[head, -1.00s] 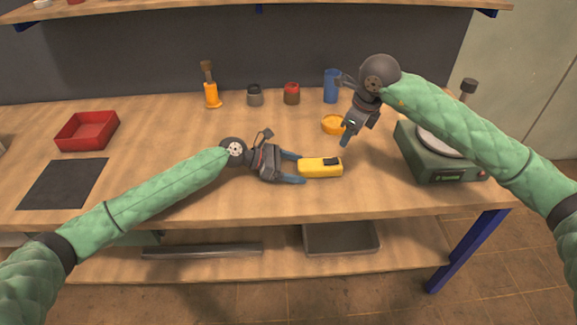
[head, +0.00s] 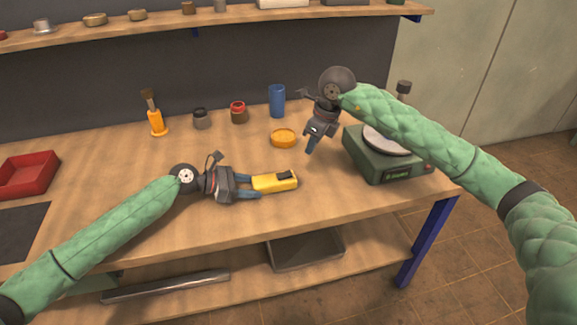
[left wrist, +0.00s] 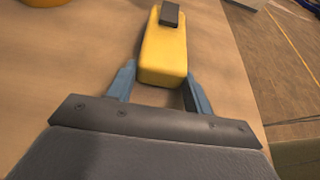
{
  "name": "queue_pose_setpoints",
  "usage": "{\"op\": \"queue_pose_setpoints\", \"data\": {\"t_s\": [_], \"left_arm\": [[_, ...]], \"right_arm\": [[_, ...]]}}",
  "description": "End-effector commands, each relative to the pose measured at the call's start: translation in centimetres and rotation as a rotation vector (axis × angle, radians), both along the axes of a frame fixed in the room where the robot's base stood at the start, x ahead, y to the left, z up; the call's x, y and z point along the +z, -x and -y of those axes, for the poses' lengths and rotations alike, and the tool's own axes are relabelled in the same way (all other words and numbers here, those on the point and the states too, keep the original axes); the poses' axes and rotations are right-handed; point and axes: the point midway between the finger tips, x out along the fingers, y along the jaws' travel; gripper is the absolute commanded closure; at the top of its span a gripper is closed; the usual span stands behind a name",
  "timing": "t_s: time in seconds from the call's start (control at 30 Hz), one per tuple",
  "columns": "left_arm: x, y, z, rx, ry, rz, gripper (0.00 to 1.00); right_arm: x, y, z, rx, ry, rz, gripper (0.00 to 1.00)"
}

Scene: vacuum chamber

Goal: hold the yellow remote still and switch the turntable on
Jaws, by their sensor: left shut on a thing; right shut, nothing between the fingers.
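The yellow remote (head: 282,181) lies on the wooden bench near its front edge, with a dark block on its top. My left gripper (head: 255,185) is shut on its left end; in the left wrist view the remote (left wrist: 165,48) sits between the blue fingers (left wrist: 159,80). The turntable (head: 375,163) is a green box with a round pale platter, a small display and a reddish spot on its front, at the right of the bench. My right gripper (head: 310,147) is shut and empty, fingers pointing down, left of the turntable and apart from it.
An orange dish (head: 284,138) stands left of my right gripper. A blue cup (head: 277,101), two small jars and an orange-handled brush (head: 157,122) line the back. A red tray (head: 28,176) and dark mat (head: 20,232) are at left. Bench between tray and remote is mostly clear.

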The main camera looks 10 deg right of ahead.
Motion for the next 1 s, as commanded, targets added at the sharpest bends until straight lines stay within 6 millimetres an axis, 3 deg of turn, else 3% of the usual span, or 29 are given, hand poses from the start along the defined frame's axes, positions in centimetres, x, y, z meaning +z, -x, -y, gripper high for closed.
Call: {"op": "queue_pose_setpoints", "data": {"t_s": [0.47,1.0], "left_arm": [[0.0,0.0,0.0,0.000,0.000,0.000,0.78],[0.0,0.0,0.0,0.000,0.000,0.000,0.78]], "right_arm": [[1.7,-1.3,1.9,-0.564,-0.217,-0.289,1.00],[3.9,-2.0,2.1,-1.296,-0.341,-0.703,1.00]]}}
